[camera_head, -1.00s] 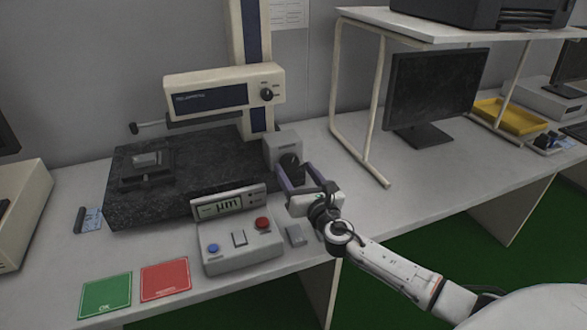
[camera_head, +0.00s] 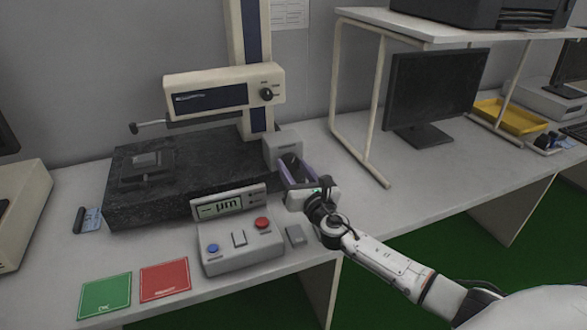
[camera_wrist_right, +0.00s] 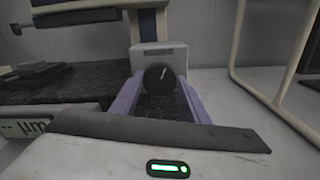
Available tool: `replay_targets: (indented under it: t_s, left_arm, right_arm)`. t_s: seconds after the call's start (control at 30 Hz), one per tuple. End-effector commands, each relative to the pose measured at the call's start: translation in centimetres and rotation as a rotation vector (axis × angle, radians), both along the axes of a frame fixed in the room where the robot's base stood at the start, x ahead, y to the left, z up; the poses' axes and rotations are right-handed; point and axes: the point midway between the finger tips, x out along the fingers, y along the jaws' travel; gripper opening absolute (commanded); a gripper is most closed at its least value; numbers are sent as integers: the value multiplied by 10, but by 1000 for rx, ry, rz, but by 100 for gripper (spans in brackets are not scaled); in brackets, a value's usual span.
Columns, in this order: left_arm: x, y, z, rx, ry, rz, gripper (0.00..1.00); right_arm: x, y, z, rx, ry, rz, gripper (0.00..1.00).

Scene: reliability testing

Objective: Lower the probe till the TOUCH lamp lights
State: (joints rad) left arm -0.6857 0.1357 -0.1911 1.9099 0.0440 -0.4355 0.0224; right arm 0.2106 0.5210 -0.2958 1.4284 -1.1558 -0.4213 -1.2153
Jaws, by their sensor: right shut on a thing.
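The measuring head (camera_head: 225,93) is a cream box with a dark panel on a tall column. The probe (camera_head: 150,126) sticks out to the left beneath it, clear above the black granite plate (camera_head: 205,165). A grey block (camera_head: 100,182) stands on the plate's left part. My right gripper (camera_head: 291,165) is shut on the black knob (camera_wrist_right: 159,77) of the grey drive box (camera_head: 283,148) at the column's foot. The purple fingers lie either side of the knob. The display (camera_head: 228,203) shows "µm"; the lamps at its right look dark, their labels too small to read. My left gripper is not in view.
A control box (camera_head: 240,248) with blue and red buttons stands in front of the plate. A green card (camera_head: 106,296) and a red card (camera_head: 165,280) lie front left. A shelf frame (camera_head: 360,110) and a monitor (camera_head: 435,95) stand right. The table between is mostly clear.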

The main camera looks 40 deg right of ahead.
Motion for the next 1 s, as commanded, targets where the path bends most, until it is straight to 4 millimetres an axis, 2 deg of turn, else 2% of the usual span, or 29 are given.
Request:
replay_targets:
  t_s: [0.37, 0.6, 1.0]
  left_arm:
    - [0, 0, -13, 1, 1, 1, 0]
    - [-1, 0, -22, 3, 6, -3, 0]
    - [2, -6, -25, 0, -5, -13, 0]
  right_arm:
    - [0, 0, -2, 218, -54, 1, 19]
    - [0, -1, -2, 438, -107, -1, 19]
    - [0, -1, -2, 809, -195, 0, 19]
